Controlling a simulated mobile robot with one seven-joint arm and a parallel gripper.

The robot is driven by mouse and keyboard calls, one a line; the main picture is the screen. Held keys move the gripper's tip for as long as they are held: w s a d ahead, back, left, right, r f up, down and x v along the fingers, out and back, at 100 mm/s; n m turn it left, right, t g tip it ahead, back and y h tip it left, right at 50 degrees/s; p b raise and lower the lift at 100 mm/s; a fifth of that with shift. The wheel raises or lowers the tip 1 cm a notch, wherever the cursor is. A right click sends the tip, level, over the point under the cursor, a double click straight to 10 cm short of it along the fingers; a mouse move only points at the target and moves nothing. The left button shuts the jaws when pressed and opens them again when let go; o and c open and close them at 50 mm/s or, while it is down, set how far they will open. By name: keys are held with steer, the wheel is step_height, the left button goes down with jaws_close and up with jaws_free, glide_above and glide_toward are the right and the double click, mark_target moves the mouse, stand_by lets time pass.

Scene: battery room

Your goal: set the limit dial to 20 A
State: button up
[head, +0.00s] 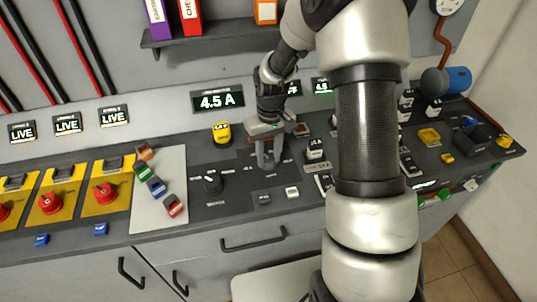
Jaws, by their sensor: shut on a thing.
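My gripper (268,163) points down at the dark panel and is shut on a dark knob that its fingers mostly hide. Small white labels with "A" sit around this spot, so I take the knob to be the limit dial; its pointer cannot be seen. A display (218,101) on the back wall reads 4.5 A. Two more displays stand to its right, partly behind my arm. Another black knob (212,183) with a pale pointer mark stands free to the left of my gripper.
A yellow device (222,133) stands behind the knobs. Coloured padlocks lie on a pale plate (173,192) to the left, beside yellow switches with red knobs (105,193). Small switches (315,149) and blocks stand close right of my gripper. A shelf (215,39) with binders hangs above.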

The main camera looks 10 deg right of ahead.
mark_target(270, 158)
steer(key=shift+n, duration=0.6)
steer(key=o, duration=1)
steer(key=shift+o, duration=0.2)
steer(key=shift+r, duration=0.1)
step_height(270, 158, up, 17)
steer(key=p, duration=0.1)
steer(key=shift+d+r+p, duration=0.15)
steer(key=shift+d+p, duration=0.1)
steer(key=shift+p, duration=0.05)
steer(key=shift+r, duration=0.1)
